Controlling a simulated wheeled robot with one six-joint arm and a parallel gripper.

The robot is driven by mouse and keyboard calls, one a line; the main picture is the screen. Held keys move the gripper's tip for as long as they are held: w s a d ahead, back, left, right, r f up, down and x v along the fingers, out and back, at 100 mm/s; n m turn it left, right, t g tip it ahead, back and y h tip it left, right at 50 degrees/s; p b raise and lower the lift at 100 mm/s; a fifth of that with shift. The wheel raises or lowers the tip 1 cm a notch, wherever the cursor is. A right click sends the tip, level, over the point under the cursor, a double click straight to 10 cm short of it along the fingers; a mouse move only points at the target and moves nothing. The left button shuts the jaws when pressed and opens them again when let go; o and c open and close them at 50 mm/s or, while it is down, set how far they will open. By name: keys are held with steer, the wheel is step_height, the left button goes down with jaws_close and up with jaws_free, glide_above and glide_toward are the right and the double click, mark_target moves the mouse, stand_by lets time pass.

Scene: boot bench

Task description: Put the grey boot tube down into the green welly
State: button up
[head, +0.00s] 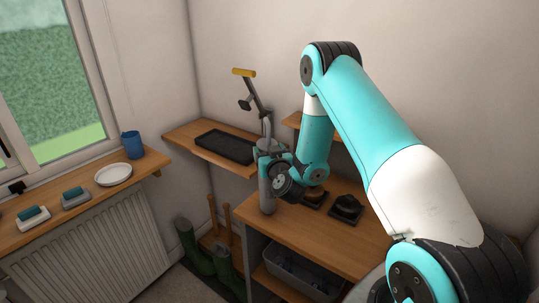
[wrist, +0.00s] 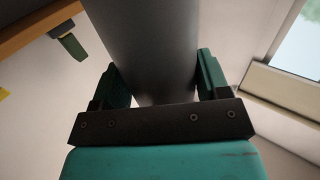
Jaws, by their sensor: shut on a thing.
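My gripper (head: 266,160) is shut on the grey boot tube (head: 267,192) and holds it upright. The tube's lower end appears at the left end of the wooden bench top; I cannot tell whether it touches. In the wrist view the tube (wrist: 158,45) stands between the two green fingers of my gripper (wrist: 160,80). Two green wellies stand low on the left of the bench: one green welly (head: 194,250) at the left and another green welly (head: 226,272) nearer the bench. The tube is above and to the right of both, apart from them.
The bench (head: 290,228) carries dark items on its right and a grey bin (head: 300,275) below. Two wooden posts rise by the wellies. A shelf (head: 185,134) holds a black tray (head: 226,147). A yellow-handled tool (head: 244,73) is above. The windowsill (head: 90,195) holds a plate, cup and brushes.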

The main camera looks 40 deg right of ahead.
steer(key=shift+f, duration=0.1)
steer(key=o, duration=0.9)
